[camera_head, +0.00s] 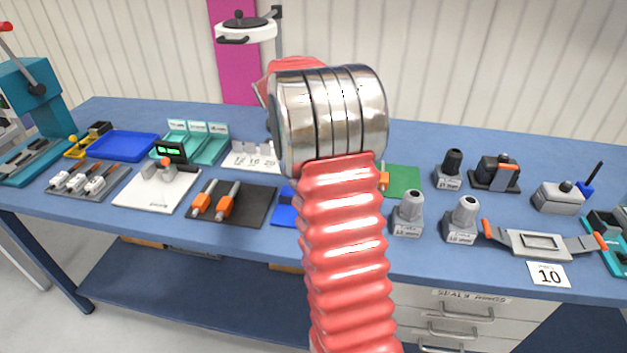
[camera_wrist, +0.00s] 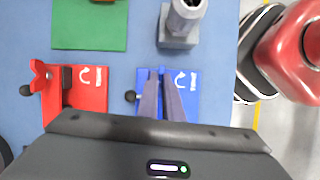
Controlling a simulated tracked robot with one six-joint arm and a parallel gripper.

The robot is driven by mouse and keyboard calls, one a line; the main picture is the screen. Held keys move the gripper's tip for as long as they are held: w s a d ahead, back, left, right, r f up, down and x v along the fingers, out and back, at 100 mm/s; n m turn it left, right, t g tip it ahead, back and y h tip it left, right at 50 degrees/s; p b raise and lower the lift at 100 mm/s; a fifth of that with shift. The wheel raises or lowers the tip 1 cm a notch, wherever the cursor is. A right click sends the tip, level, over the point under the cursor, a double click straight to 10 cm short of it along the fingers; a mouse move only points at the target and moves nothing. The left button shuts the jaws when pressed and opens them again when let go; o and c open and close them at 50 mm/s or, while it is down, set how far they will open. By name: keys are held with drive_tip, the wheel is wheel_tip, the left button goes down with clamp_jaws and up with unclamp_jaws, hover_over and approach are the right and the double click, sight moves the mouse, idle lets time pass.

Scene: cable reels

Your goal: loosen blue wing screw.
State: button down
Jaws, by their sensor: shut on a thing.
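In the wrist view a blue plate (camera_wrist: 189,105) with a white curved arrow lies on the bench, a small dark round knob (camera_wrist: 130,96) at its left edge. My gripper (camera_wrist: 163,74) reaches over this plate, its two dark fingers close together and shut on the blue wing screw, which they hide almost entirely. To the left a matching red plate (camera_wrist: 92,98) carries a red wing screw (camera_wrist: 42,75) standing free. In the head view my red arm hides the gripper and most of the blue plate (camera_head: 284,214).
A green mat (camera_wrist: 90,25) and a grey holder (camera_wrist: 178,42) lie just beyond the plates. In the head view, orange-handled tools (camera_head: 228,200) on a dark mat stand left of my arm, and grey holders (camera_head: 408,214) stand right. Narrow bare bench separates them.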

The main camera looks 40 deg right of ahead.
drive_tip(key=shift+s+n, duration=0.1)
drive_tip(key=shift+n, duration=0.4)
drive_tip(key=c, duration=1.9)
unclamp_jaws()
drive_tip(key=v, duration=1.3)
drive_tip(key=shift+a+r, duration=0.25)
drive_tip(key=shift+r, duration=0.1)
